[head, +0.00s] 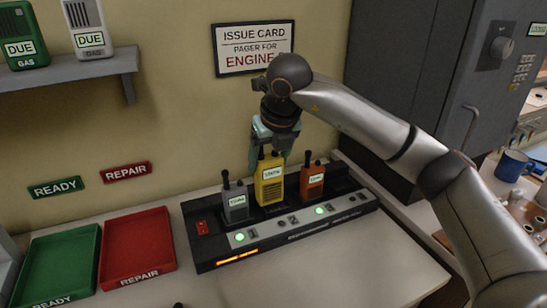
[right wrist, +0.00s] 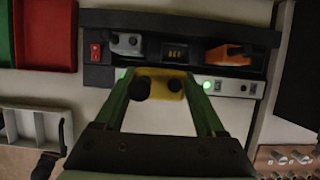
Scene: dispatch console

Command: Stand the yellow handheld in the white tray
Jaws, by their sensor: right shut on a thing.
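The yellow handheld (head: 269,180) is upright in my right gripper (head: 272,145), which is shut on its upper part. In the right wrist view my right gripper (right wrist: 160,88) has its green fingers on either side of the yellow handheld (right wrist: 158,84). The middle slot (right wrist: 175,53) of the charger shows empty behind it, so the handheld is out of the slot. A white tray (right wrist: 32,108) with compartments lies at the left in the right wrist view; the head view does not show it. My left gripper is not in view.
The black charger (head: 205,250) holds a grey handheld (head: 236,203) and an orange handheld (head: 311,182) on either side. A green tray (head: 80,236) and a red tray (head: 160,225) lie left. A dark object (right wrist: 45,165) stands by the white tray.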

